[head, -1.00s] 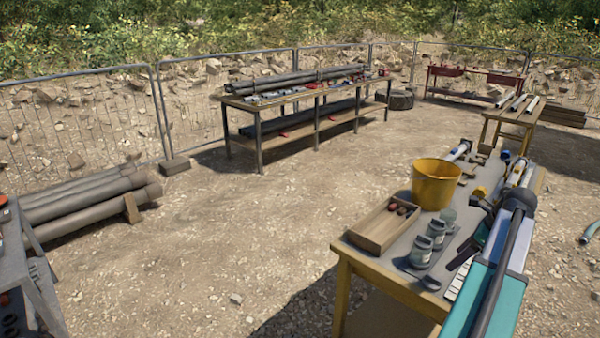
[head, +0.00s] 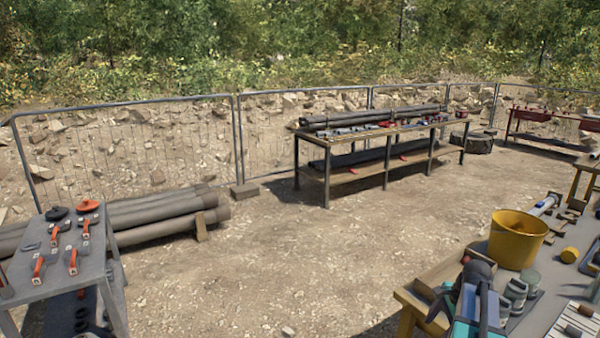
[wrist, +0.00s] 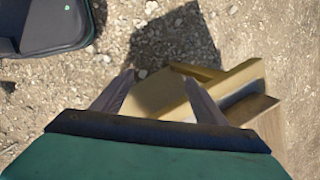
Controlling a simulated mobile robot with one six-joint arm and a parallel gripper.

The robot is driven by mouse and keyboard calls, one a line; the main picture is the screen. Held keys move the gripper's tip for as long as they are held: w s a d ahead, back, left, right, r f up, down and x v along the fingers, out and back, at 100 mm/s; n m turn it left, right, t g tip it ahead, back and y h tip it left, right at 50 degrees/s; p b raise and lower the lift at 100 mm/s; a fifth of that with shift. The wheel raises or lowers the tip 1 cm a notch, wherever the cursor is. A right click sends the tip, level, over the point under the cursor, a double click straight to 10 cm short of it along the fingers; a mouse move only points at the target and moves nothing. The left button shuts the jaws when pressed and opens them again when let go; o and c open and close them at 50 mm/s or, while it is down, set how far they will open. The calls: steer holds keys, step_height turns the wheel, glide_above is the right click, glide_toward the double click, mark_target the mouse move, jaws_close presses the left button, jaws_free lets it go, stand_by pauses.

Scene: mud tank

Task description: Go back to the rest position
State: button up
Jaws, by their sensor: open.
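My gripper shows in the wrist view (wrist: 158,88) with its two grey fingers spread apart and nothing between them. Beyond the fingers lie gravel and a wooden table corner (wrist: 245,75). In the head view my teal arm is at the lower right, over the near end of the wooden work table (head: 412,296). It partly hides the tray and jars there, and the fingertips are hard to make out in that view.
A yellow bucket (head: 517,240) and glass jars (head: 515,292) stand close to my arm. A grey tool table (head: 62,268) is at left, with pipes (head: 165,215) behind it. A long pipe bench (head: 388,138) stands farther back. The gravel between is clear.

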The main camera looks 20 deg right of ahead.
steer(key=w+a+f+n+g+h, duration=0.1)
steer(key=a+f+n, duration=0.55)
steer(key=a, duration=0.75)
steer(key=a+f+n, duration=0.5)
steer(key=a+n, duration=0.3)
steer(key=a, duration=0.5)
steer(key=w+a+f+n+g+h, duration=0.1)
steer(key=a+f+n, duration=0.5)
steer(key=a, duration=0.8)
steer(key=s+f+g, duration=0.3)
steer(key=s+f, duration=0.6)
steer(key=s, duration=0.4)
steer(key=s+f+n+g+b, duration=0.1)
steer(key=s+f+g, duration=0.2)
steer(key=s+f, duration=0.6)
steer(key=s, duration=0.4)
steer(key=shift+d+f, duration=0.2)
steer(key=shift+d, duration=0.05)
